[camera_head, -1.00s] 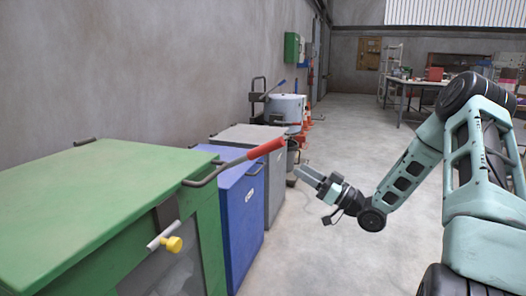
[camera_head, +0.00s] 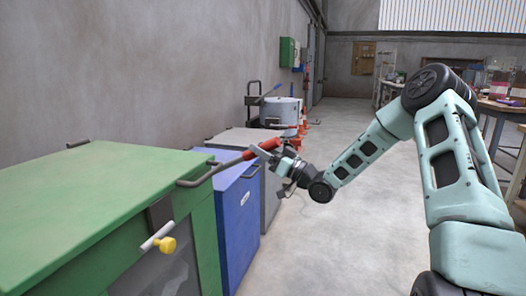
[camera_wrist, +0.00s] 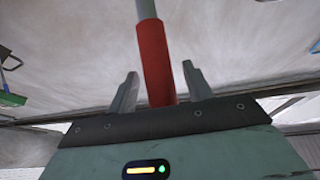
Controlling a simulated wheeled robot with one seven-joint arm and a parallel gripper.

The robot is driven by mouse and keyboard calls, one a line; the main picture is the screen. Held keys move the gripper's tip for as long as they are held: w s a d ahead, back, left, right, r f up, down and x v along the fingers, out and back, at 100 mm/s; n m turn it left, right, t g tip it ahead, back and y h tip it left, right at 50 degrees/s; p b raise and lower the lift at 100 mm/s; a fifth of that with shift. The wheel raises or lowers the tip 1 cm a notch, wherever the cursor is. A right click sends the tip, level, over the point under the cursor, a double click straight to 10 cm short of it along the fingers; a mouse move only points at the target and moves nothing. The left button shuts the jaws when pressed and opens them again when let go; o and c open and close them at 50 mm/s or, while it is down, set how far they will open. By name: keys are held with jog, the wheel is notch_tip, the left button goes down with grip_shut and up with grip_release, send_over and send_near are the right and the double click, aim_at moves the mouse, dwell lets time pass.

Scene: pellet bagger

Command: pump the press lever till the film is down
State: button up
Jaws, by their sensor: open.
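The press lever has a grey bar and a red grip (camera_head: 236,160). It sticks out from the right side of the green press (camera_head: 95,205). My gripper (camera_head: 268,148) is at the outer end of the red grip. In the wrist view the red grip (camera_wrist: 154,62) runs between the two open fingers of my gripper (camera_wrist: 159,80), with a gap on each side. The grip's near end is hidden behind the gripper body. A yellow knob (camera_head: 166,245) on a pale handle sits on the press front. The film cannot be made out.
A blue bin (camera_head: 238,215) and a grey bin (camera_head: 270,190) stand beyond the press. A white drum (camera_head: 280,110) and orange cones are farther back along the wall.

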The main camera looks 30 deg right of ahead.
grip_shut()
jog(key=shift+w+a+r+p, duration=0.1)
jog(key=shift+r+p, duration=0.3)
jog(key=shift+r, duration=0.05)
jog(key=w+a+r+g+h+p, duration=0.2)
jog(key=w+a+r+p, duration=0.5)
jog(key=p, duration=0.7)
jog(key=w+a+r+n+g+h+p, duration=0.1)
jog(key=w+a+r+g+p, duration=0.4)
jog(key=w+r+p, duration=0.5)
jog(key=shift+w+a+r+h+p, duration=0.4)
jog(key=shift+a+r+p, duration=0.4)
jog(key=shift+p, duration=1.55)
jog(key=shift+a+f, duration=0.15)
grip_release()
